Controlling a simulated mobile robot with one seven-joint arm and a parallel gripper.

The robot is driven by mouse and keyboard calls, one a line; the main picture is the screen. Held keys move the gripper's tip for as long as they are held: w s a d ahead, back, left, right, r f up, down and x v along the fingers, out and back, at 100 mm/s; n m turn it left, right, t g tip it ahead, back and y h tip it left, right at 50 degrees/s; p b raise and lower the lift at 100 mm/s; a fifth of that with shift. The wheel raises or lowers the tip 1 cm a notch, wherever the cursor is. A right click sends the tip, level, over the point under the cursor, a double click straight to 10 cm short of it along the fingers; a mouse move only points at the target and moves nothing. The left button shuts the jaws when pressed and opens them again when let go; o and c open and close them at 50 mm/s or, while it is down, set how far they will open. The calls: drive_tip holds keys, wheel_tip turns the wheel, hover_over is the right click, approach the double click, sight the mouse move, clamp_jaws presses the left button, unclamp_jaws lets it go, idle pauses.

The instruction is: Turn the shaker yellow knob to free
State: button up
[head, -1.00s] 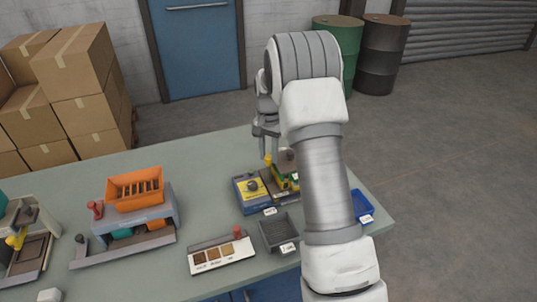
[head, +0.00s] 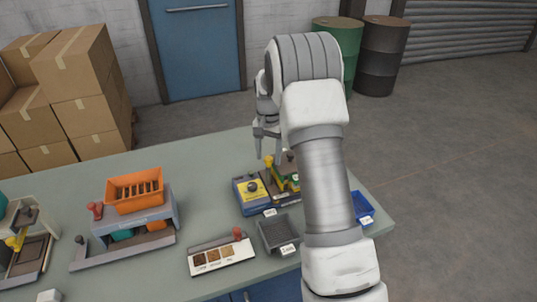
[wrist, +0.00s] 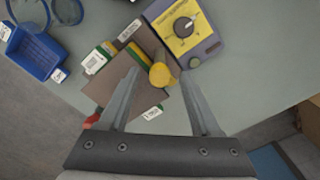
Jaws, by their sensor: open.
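The yellow knob (head: 268,162) is on the small machine at the right of the table, which I take to be the shaker. In the wrist view the knob (wrist: 161,76) is a round yellow end on a short yellow stem. My gripper (head: 267,154) is above it, pointing down, with its fingers apart. In the wrist view the knob shows between the two fingertips, with a gap visible on each side. Beside it is a yellow panel (head: 250,187) with a dark round dial (wrist: 184,27). My arm hides part of the machine. I cannot read which setting the knob is at.
A dark grey tray (head: 279,233) and a sample card (head: 221,254) lie in front. A blue tray (head: 363,208) is at the right edge. An orange hopper machine (head: 135,190) stands left. The table behind the machine is clear.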

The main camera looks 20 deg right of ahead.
sight(268, 158)
wheel_tip(268, 158, up, 18)
drive_tip(key=shift+f, duration=0.25)
idle(0.6)
